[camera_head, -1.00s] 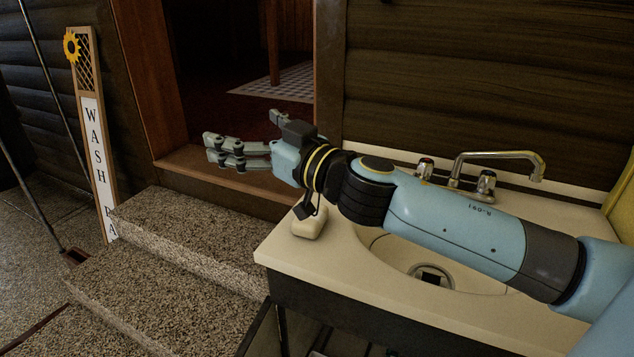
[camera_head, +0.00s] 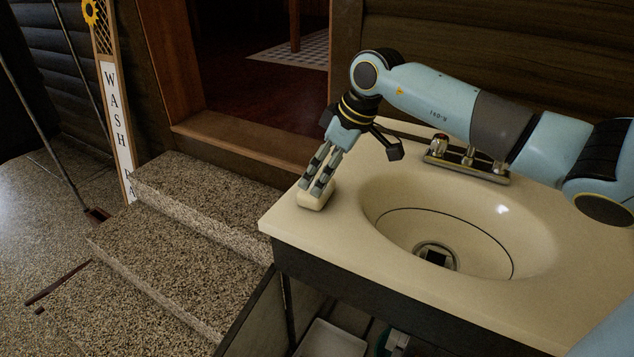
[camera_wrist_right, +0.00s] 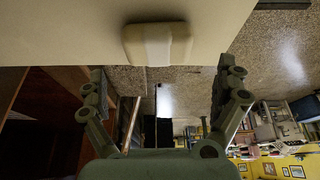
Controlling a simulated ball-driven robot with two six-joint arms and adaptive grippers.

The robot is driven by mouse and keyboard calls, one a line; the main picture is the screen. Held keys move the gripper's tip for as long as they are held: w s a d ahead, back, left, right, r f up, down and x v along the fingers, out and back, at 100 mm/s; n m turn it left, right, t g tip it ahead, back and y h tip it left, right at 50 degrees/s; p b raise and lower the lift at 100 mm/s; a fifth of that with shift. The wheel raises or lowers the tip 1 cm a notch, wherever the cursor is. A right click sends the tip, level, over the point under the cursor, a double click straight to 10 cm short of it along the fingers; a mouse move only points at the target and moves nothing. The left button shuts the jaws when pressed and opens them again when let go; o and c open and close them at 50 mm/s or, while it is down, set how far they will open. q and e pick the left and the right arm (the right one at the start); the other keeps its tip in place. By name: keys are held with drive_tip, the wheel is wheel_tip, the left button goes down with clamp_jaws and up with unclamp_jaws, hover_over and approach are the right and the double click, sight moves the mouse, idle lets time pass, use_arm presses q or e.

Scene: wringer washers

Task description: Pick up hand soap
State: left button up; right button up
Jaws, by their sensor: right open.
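The hand soap (camera_head: 313,201) is a small cream block with rounded edges, on the sink counter near its left edge. In the right wrist view the soap (camera_wrist_right: 157,44) shows a paler band across its middle. My right gripper (camera_head: 318,184) points down at the soap, with its fingers just above or beside it; the fingers partly cover it in the head view. In the right wrist view the gripper (camera_wrist_right: 163,78) is open, its fingers apart and the soap just beyond their tips, between them. Contact cannot be told. My left gripper is not in view.
The cream counter (camera_head: 290,222) holds a round basin (camera_head: 480,225) right of the soap and a metal faucet (camera_head: 466,157) behind. Stone steps (camera_head: 165,250) lie left, below the counter edge. A wooden sign (camera_head: 115,110) stands further left by a doorway.

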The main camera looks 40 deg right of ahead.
sight(304, 199)
drive_tip(key=x, duration=0.6)
drive_tip(key=shift+d+f+b, duration=0.15)
drive_tip(key=shift+b, duration=0.15)
drive_tip(key=c, duration=1.1)
